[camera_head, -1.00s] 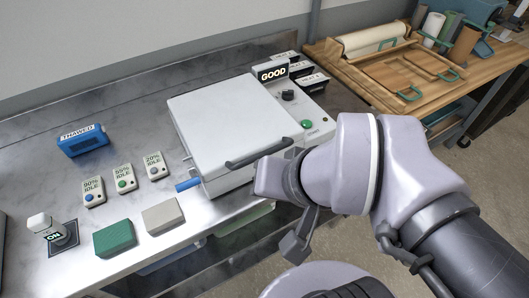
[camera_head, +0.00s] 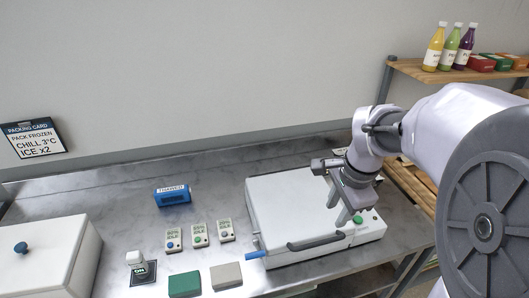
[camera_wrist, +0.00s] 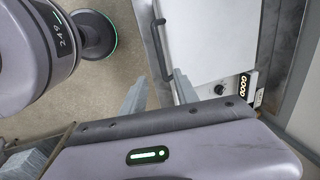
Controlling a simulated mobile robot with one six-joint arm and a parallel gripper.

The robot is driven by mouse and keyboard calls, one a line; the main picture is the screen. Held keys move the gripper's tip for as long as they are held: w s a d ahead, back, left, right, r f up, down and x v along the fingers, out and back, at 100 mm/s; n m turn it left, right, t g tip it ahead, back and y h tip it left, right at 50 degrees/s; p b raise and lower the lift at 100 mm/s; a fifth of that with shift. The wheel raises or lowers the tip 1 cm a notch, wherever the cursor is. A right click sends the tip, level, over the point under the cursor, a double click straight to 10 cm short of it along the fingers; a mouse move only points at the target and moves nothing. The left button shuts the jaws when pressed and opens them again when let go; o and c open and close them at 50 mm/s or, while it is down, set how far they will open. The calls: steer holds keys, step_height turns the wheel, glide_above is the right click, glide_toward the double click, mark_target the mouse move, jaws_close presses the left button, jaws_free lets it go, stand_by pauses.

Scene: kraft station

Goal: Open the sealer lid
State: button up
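The sealer (camera_head: 285,205) is a white box with a flat lid, shut, on the steel bench. A dark bar handle (camera_head: 316,243) runs along the lid's front edge. My gripper (camera_head: 340,213) hangs over the right part of the sealer, with its fingers pointing down. In the wrist view, my gripper's two fingers (camera_wrist: 160,80) stand apart with nothing between them. The handle (camera_wrist: 162,50) lies just beyond the fingertips there, and I see no contact. The sealer's GOOD display (camera_wrist: 243,85) shows in the wrist view. My arm hides the sealer's back right corner in the head view.
Left of the sealer are three small button boxes (camera_head: 199,234), a blue THAWED sign (camera_head: 173,195), a green block (camera_head: 185,284) and a grey block (camera_head: 226,275). A blue lever (camera_head: 256,254) sticks out at the sealer's left. A white chest (camera_head: 40,255) stands far left.

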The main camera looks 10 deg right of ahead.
mark_target(321, 241)
steer(key=w+f+b, duration=0.1)
steer(key=f, duration=0.4)
steer(key=w+f+b, duration=0.1)
steer(key=f, duration=0.4)
steer(key=w+f+b, duration=0.1)
steer(key=f+b, duration=0.1)
steer(key=f, duration=0.4)
steer(key=shift+w, duration=0.1)
jaws_close()
stand_by(0.5)
